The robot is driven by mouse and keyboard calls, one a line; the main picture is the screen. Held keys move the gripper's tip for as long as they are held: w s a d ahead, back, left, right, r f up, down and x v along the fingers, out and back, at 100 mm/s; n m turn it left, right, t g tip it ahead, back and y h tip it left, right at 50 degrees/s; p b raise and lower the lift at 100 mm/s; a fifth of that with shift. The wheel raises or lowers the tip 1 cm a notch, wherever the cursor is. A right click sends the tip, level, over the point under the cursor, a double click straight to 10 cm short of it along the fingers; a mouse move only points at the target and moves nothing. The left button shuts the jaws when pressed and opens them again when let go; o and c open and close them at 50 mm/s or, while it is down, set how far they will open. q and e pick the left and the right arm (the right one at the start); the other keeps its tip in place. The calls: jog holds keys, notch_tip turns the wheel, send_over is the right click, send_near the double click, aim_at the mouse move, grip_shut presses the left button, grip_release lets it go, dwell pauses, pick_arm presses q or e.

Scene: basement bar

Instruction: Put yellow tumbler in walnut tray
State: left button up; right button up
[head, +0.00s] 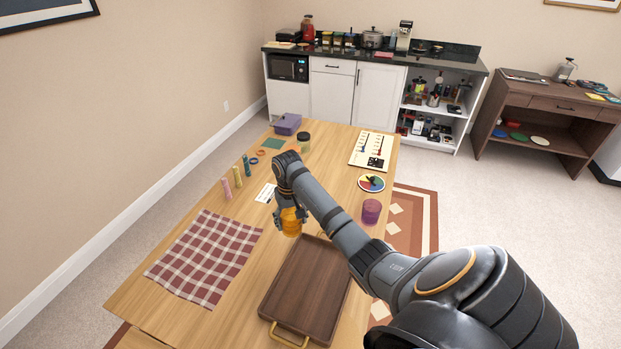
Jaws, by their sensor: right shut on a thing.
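The yellow tumbler (291,226) is amber and see-through, near the middle of the wooden table. My right gripper (289,213) is shut on it, reaching down from above. The tumbler is just beyond the far left end of the walnut tray (303,290). I cannot tell whether it touches the table. The walnut tray is dark brown and empty where it shows, with a brass handle at its near end. My right arm hides part of its right side and far end. My left gripper is not in view.
A checkered cloth (206,257) lies left of the tray. A purple tumbler (371,211) stands right of my arm. Pink, yellow and teal upright pieces (237,177) stand at the left edge. A round colour wheel (371,183), a board (374,149) and a jar (304,142) are farther back.

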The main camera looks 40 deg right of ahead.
aim_at(299, 229)
jog(key=s+p, duration=0.1)
jog(key=s, duration=0.2)
jog(key=shift+s+f, duration=0.15)
jog(key=shift+f, duration=0.05)
jog(key=s+f+p, duration=0.2)
jog(key=s+f, duration=0.2)
jog(key=s+f+p, duration=0.1)
jog(key=s+f, duration=0.3)
jog(key=shift+a+p, duration=0.2)
jog(key=shift+p, duration=0.2)
jog(key=shift+s+f, duration=0.25)
jog(key=shift+f, duration=0.05)
jog(key=f, duration=0.2)
jog(key=shift+s+f, duration=0.2)
jog(key=shift+f, duration=0.15)
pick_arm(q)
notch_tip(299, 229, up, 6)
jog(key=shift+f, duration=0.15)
pick_arm(e)
jog(key=shift+f, duration=0.4)
jog(key=shift+f, duration=0.15)
